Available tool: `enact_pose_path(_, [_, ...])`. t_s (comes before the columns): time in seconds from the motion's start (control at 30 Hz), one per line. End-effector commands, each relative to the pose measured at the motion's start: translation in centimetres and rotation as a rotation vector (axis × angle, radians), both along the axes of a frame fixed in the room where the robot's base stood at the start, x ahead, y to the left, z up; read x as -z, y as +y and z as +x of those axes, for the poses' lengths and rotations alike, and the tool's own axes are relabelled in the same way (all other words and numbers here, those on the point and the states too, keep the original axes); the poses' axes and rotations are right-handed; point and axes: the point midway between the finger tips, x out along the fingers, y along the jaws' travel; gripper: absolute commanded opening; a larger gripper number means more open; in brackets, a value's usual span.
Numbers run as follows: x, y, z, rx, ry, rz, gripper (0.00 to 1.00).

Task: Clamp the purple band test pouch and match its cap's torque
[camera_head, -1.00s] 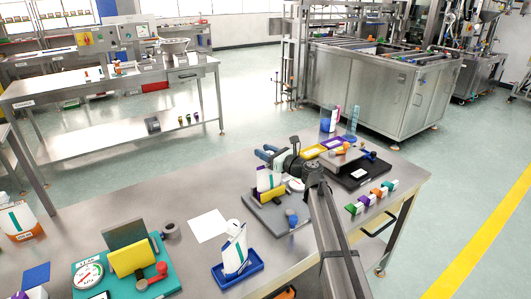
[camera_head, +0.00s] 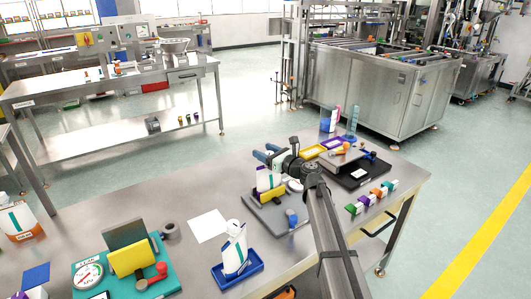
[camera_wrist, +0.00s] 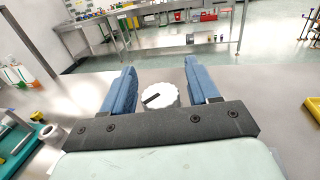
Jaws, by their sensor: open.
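A white pouch with what looks like a purple band (camera_head: 263,179) stands upright at a yellow clamp block (camera_head: 272,194) on a grey base plate (camera_head: 262,214). My gripper (camera_head: 266,155) is just above and behind it in the head view, with its blue fingers apart. In the wrist view my gripper (camera_wrist: 157,82) is open, and a white ribbed round cap or dial (camera_wrist: 160,97) with a black mark shows between the fingers. I see no contact between it and the fingers. My gripper body hides what lies below it.
A pouch with a teal band stands in a blue tray (camera_head: 258,267). A teal fixture (camera_head: 172,279) with a gauge and yellow block is at the front left. A dark plate (camera_head: 357,176) and several coloured small blocks lie to the right. A white sheet (camera_head: 207,226) lies mid-table.

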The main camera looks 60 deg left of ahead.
Motion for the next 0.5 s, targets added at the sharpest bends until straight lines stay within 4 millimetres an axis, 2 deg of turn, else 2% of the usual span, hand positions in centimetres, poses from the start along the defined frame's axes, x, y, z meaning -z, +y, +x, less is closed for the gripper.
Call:
enact_pose_path(0.17, [0.0, -0.6, 0.1, 0.001, 0.0, 0.0, 0.6])
enact_pose_path(0.27, [0.0, -1.8, 0.3, 0.002, 0.0, 0.0, 0.6])
enact_pose_path(0.5, [0.0, -6.2, 1.1, 0.003, 0.0, 0.0, 0.6])
